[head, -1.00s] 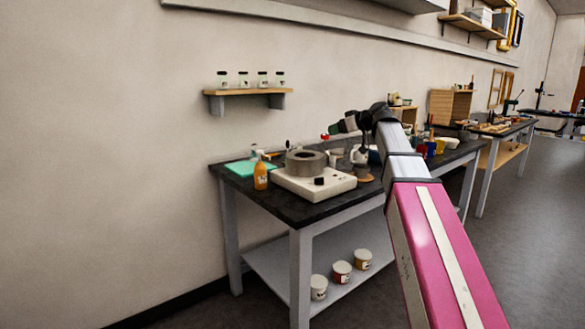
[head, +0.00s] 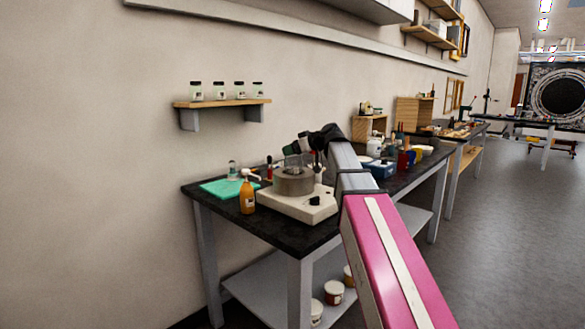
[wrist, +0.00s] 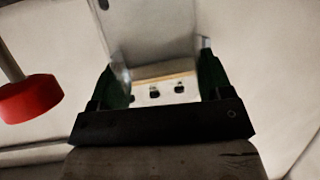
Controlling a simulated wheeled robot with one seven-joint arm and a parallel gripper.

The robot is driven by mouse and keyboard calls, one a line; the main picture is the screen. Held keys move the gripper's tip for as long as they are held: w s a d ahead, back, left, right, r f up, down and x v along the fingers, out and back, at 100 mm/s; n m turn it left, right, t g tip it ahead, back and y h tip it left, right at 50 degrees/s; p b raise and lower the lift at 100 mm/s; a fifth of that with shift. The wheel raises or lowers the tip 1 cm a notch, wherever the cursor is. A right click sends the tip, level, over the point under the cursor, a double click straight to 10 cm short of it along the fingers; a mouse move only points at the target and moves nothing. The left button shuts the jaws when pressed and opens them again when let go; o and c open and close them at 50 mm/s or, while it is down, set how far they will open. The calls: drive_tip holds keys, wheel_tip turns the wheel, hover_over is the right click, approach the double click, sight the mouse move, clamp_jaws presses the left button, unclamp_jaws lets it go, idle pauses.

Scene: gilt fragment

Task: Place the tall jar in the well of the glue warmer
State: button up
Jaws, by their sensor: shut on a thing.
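The glue warmer (head: 302,208) is a white box with a grey ring-shaped pot (head: 294,184) on top, on the dark bench. My gripper (head: 293,156) is above this pot, shut on a clear glass jar (head: 291,165). The jar looks roughly upright over the well. I cannot tell whether its bottom is inside the rim or just above it. In the wrist view the dark green fingers (wrist: 160,75) stand apart on both sides of the see-through jar, whose outline is faint. The well itself is hidden in the wrist view.
An orange bottle (head: 247,197) and a green mat (head: 222,188) are left of the warmer. A red-ended tool (wrist: 30,100) is close on the left in the wrist view. A wall shelf (head: 222,103) holds several small jars. Pots and cups crowd the bench to the right.

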sight(294, 163)
drive_tip(key=shift+f, duration=2.8)
drive_tip(key=shift+f, duration=0.15)
drive_tip(key=o, duration=1.2)
drive_tip(key=shift+c, duration=0.2)
drive_tip(key=v, duration=1.2)
drive_tip(key=shift+s, duration=0.1)
